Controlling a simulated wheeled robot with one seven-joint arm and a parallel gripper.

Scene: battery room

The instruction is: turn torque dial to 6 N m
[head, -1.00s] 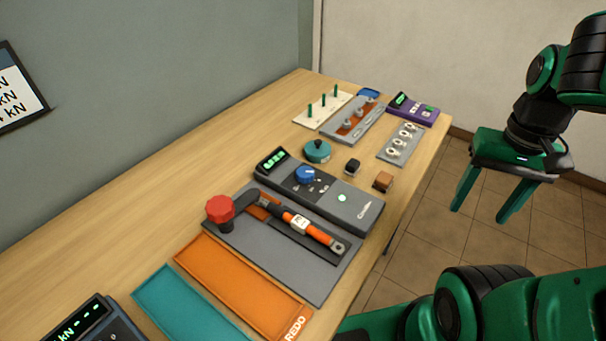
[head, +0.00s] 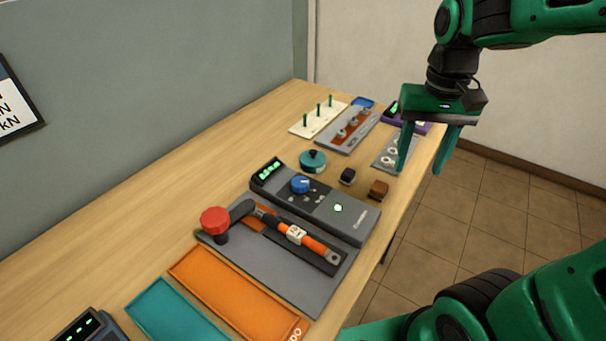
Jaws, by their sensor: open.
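The blue torque dial (head: 300,184) sits on the dark grey control box (head: 355,227) in the middle of the bench.
An orange-handled torque wrench (head: 300,236) with a red knob (head: 215,221) lies in front of the box. A teal round pot (head: 313,161), a black block (head: 347,176) and a brown block (head: 378,190) stand behind it. Orange (head: 238,290) and teal (head: 165,312) trays lie nearer.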

